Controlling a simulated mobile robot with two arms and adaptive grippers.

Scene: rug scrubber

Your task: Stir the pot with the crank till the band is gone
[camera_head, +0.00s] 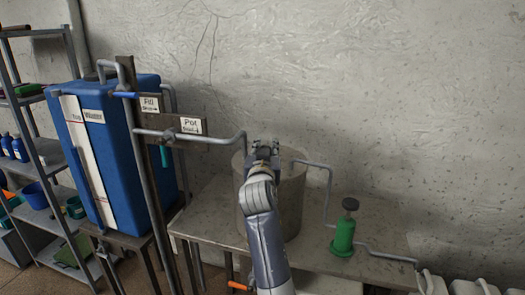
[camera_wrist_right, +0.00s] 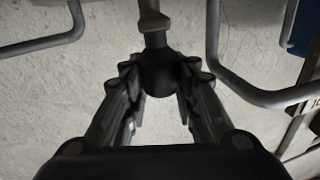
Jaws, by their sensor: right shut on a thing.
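The pot (camera_head: 295,205) is a grey cylinder standing on the table in the middle of the head view. My right arm covers much of its front. My right gripper (camera_head: 264,150) is over the top of the pot. In the right wrist view its fingers (camera_wrist_right: 160,92) are closed around a dark round knob (camera_wrist_right: 160,72) joined to a pale shaft (camera_wrist_right: 152,25), which looks like the crank's handle. The rest of the crank is hidden by the gripper in the head view. The inside of the pot and any band are hidden. My left gripper is not in view.
A blue tank (camera_head: 120,160) stands left of the pot, with a signed post and pipe (camera_head: 215,139) leading to it. A green pump (camera_head: 343,238) with a dark knob sits right on the table (camera_head: 325,255). Shelves (camera_head: 45,150) stand far left.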

